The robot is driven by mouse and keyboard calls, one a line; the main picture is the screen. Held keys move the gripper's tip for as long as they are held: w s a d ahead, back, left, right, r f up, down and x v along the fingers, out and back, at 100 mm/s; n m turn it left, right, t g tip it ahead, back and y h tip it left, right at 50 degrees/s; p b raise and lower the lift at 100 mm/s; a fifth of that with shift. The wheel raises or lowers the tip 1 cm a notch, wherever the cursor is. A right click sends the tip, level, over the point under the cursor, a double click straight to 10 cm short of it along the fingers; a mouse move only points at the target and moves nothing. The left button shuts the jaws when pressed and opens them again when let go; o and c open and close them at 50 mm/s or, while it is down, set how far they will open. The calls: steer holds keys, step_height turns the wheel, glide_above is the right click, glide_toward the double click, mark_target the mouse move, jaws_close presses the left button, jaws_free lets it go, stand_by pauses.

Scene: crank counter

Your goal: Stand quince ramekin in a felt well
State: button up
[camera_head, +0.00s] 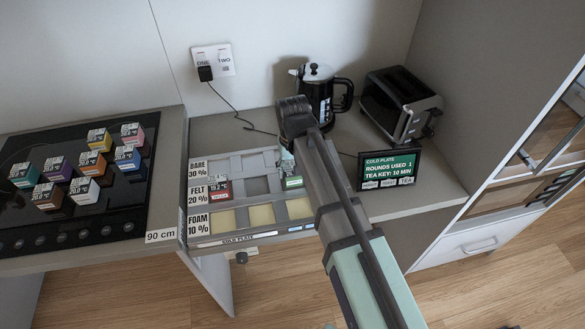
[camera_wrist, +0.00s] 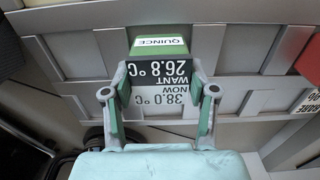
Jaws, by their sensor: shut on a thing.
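In the head view the quince ramekin (camera_head: 293,182) is at the right end of the felt row, partly hidden by my gripper (camera_head: 287,163). I cannot tell whether it rests in that well or hangs just above it. The cold plate (camera_head: 207,240) has bare, felt and foam rows. The middle felt well (camera_head: 258,186) is empty.
A red ramekin (camera_head: 218,190) reading 19.2 °C stands in the left felt well. Several coloured ramekins stand on the black hob (camera_head: 100,225) at left. A kettle (camera_head: 320,90), toaster (camera_head: 400,105) and cold plate screen (camera_head: 390,168) stand behind and right.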

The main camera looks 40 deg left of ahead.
mark_target(292, 169)
steer(key=shift+f, duration=0.2)
steer(key=shift+f, duration=0.15)
steer(key=o, duration=1.3)
steer(key=shift+o, duration=0.2)
step_height(292, 169, up, 12)
steer(key=b, duration=0.2)
